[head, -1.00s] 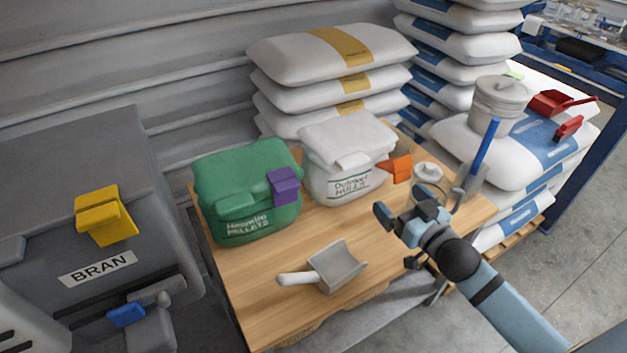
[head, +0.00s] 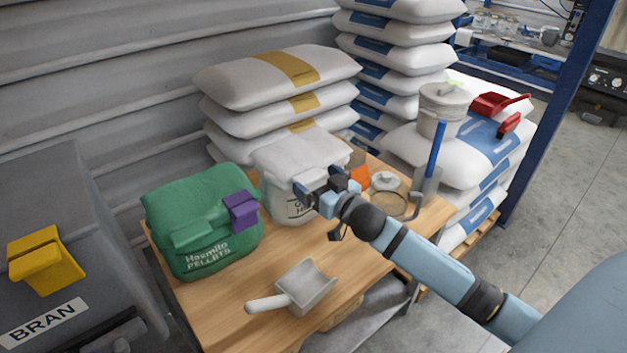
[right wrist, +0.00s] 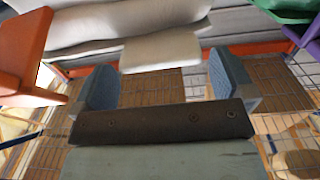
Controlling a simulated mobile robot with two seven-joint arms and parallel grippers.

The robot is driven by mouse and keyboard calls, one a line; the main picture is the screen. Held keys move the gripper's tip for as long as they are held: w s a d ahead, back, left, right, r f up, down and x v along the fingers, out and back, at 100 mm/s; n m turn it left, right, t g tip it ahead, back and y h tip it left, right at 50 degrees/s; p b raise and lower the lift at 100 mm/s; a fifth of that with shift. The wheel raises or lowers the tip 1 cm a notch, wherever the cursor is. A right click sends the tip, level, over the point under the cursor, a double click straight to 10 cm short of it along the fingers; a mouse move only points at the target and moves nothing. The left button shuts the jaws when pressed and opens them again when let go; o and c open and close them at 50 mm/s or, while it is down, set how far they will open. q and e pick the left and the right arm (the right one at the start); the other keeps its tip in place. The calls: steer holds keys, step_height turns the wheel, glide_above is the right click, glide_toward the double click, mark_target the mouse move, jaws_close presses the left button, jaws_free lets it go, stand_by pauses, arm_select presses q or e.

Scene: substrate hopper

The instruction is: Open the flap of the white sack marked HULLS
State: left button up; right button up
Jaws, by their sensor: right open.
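The white HULLS sack (head: 300,152) stands on the wooden table, its top folded over. Its lettering is mostly hidden behind my right gripper in the head view. In the right wrist view the sack's pale flap (right wrist: 160,50) hangs down just beyond and between the fingertips. My right gripper (head: 328,183) is open and empty in front of the sack; its two blue fingers also show in the right wrist view (right wrist: 165,80). I cannot tell whether it touches the flap. An orange clip (head: 360,178) is at the sack's right side, partly hidden. My left gripper is not in view.
A green pellets sack (head: 200,210) with a purple clip (head: 240,210) stands close on the left. A metal scoop (head: 300,288) lies at the table's front. A round lid (head: 385,181) and blue-handled tool (head: 436,150) are on the right. The grey BRAN bin (head: 70,200) stands left.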

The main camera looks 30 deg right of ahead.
steer(key=shift+w, duration=0.7)
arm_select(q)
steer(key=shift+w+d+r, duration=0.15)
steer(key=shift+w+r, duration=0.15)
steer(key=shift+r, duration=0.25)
arm_select(e)
steer(key=shift+w+a, duration=0.1)
steer(key=shift+w, duration=0.05)
